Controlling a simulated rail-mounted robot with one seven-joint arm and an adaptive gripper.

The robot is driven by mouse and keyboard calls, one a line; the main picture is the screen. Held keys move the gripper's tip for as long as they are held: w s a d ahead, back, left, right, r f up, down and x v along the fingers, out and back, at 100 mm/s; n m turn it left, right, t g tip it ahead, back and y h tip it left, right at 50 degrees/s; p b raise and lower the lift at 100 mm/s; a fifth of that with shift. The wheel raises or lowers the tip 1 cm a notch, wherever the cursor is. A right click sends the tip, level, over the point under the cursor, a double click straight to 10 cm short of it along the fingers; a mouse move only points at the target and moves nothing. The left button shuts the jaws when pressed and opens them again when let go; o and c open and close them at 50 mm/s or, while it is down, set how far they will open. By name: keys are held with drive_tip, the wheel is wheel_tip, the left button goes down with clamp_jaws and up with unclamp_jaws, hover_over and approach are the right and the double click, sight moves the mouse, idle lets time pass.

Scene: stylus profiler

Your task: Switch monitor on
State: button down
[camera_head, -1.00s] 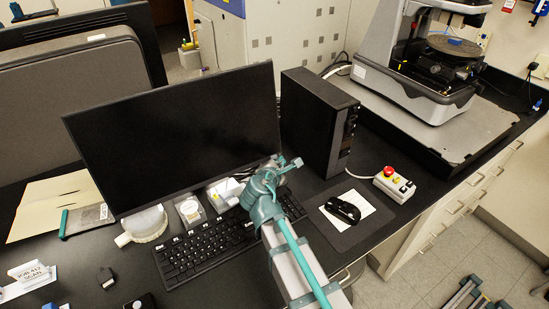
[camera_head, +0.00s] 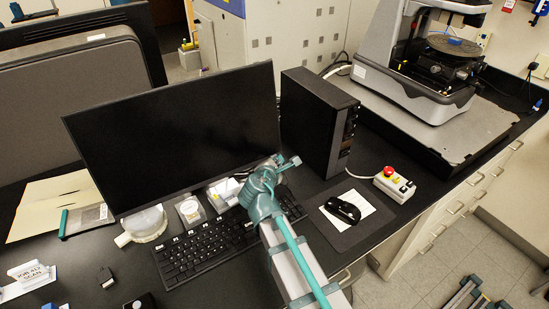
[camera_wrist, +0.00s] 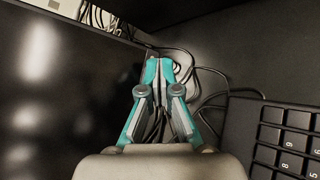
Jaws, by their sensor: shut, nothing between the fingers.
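The monitor (camera_head: 175,135) stands on the black desk with its screen dark. Its dark panel (camera_wrist: 62,85) fills the left of the wrist view. My gripper (camera_head: 285,162) is by the monitor's lower right corner, in front of it as seen from the head camera. In the wrist view my gripper (camera_wrist: 166,66) is shut and empty, with its fingertips close to the monitor's edge. I cannot tell whether they touch it. No power button can be made out; the corner is partly hidden by my gripper.
The keyboard (camera_head: 205,247) lies below my arm. A black computer tower (camera_head: 318,120) stands just right of the monitor. Cables (camera_wrist: 205,85) lie beyond my fingertips. A mouse (camera_head: 342,210) and a control box with a red button (camera_head: 394,184) are to the right.

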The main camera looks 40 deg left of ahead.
drive_tip(key=shift+w+a+f, duration=0.1)
drive_tip(key=shift+w+a, duration=0.05)
drive_tip(key=shift+a, duration=0.2)
idle(0.5)
drive_tip(key=shift+d, duration=0.15)
drive_tip(key=shift+s+d+r, duration=0.2)
drive_tip(key=shift+s+d, duration=0.1)
drive_tip(key=shift+d, duration=0.3)
idle(0.3)
drive_tip(key=shift+s+d+r+p, duration=0.2)
drive_tip(key=shift+s+d, duration=0.1)
drive_tip(key=shift+d, duration=0.45)
drive_tip(key=shift+s+d+r+p, duration=0.15)
drive_tip(key=shift+s+d, duration=0.1)
drive_tip(key=shift+d, duration=0.55)
drive_tip(key=shift+s+d+r+p, duration=0.2)
drive_tip(key=shift+s+d, duration=0.1)
drive_tip(key=shift+d, duration=0.45)
